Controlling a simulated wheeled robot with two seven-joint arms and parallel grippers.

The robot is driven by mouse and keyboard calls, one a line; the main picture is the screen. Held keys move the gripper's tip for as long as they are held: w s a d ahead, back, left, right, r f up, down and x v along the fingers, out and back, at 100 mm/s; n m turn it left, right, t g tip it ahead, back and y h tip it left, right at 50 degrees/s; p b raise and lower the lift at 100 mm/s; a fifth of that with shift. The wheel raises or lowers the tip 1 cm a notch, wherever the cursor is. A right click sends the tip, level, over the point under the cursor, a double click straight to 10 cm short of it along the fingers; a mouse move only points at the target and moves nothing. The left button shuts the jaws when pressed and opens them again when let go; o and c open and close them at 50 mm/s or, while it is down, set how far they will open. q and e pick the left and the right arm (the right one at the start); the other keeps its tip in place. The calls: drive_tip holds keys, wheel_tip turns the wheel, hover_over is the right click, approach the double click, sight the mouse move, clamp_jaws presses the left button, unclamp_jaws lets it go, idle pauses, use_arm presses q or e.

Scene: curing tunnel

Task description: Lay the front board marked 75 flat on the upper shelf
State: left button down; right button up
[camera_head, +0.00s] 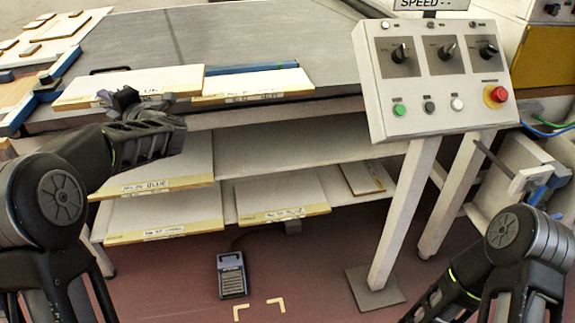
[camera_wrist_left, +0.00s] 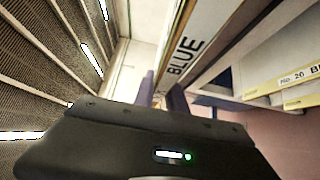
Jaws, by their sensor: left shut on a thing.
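My left gripper (camera_head: 122,100) is at the front edge of a pale board (camera_head: 95,92) at the left of the table top. It is shut on this board, and its fingers hide part of the label. In the left wrist view the held board (camera_wrist_left: 192,40) runs between the fingers and shows the word BLUE; its number is hidden. The upper shelf (camera_head: 290,143) is below the table top. A pale board (camera_head: 170,165) lies flat at its left end. No 75 can be read. My right gripper is not in view.
A second board (camera_head: 255,88) lies on the table top beside the held one. The lower shelf holds several boards, one at the left (camera_head: 165,212) and one in the middle (camera_head: 285,198). The upper shelf's middle is bare. A control box (camera_head: 435,85) stands at right.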

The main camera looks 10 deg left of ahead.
use_arm(q)
drive_tip(key=shift+d+f+m+t+h, duration=0.4)
drive_tip(key=shift+d+f+t, duration=0.1)
drive_tip(key=shift+d+f, duration=0.4)
drive_tip(key=s+d+f+m+t+h, duration=0.1)
drive_tip(key=d+f+m+t+h, duration=0.1)
drive_tip(key=d, duration=0.8)
drive_tip(key=s+d+f+m+t+h, duration=0.2)
drive_tip(key=d+f+m+t+h, duration=0.1)
drive_tip(key=d, duration=0.7)
drive_tip(key=s+d+f+m+t+h, duration=0.1)
drive_tip(key=d+f+m+t+h, duration=0.1)
drive_tip(key=d, duration=0.7)
wheel_tip(320, 180, down, 3)
drive_tip(key=m+h, duration=0.1)
drive_tip(key=h, duration=0.1)
drive_tip(key=shift+s+d+h, duration=0.15)
drive_tip(key=shift+d+h, duration=0.25)
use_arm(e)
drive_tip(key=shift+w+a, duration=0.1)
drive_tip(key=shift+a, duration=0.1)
use_arm(q)
drive_tip(key=shift+f, duration=0.1)
drive_tip(key=shift+a, duration=0.1)
